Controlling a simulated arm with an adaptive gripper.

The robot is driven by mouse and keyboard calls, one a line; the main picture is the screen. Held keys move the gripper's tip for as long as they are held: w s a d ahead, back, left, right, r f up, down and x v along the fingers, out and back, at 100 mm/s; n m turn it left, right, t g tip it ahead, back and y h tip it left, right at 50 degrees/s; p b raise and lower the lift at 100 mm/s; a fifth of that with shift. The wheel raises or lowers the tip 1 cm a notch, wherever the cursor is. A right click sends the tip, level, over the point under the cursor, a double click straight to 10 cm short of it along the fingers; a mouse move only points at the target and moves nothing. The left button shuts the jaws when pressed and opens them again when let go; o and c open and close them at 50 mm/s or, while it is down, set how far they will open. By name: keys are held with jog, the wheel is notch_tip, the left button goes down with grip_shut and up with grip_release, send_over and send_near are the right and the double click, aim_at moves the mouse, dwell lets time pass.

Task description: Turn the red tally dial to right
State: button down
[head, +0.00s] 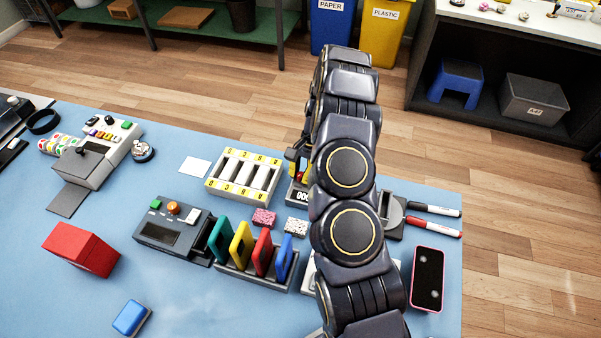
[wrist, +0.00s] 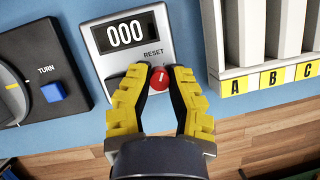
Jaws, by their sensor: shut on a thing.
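The tally counter (wrist: 104,68) is a grey box with a black display reading 000 and the word RESET, seen in the wrist view. Its red dial (wrist: 162,82) has a small white mark and sits at the box's edge nearest the gripper. My gripper (wrist: 158,76) is shut on the red dial, with a yellow-padded finger on each side. In the head view my arm covers most of the counter (head: 295,196); only its left part with digits shows, and my gripper (head: 297,164) is partly hidden there.
A white slotted rack (head: 212,190) with yellow lettered strips stands beside the counter. A dark unit marked TURN with a blue knob (wrist: 53,92) is on the counter's other side. Coloured upright cards in a holder (head: 252,272), a pink-edged phone (head: 428,278) and markers (head: 434,225) lie nearby.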

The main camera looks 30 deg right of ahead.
jog(key=shift+f+m, duration=0.1)
jog(key=shift+m, duration=0.3)
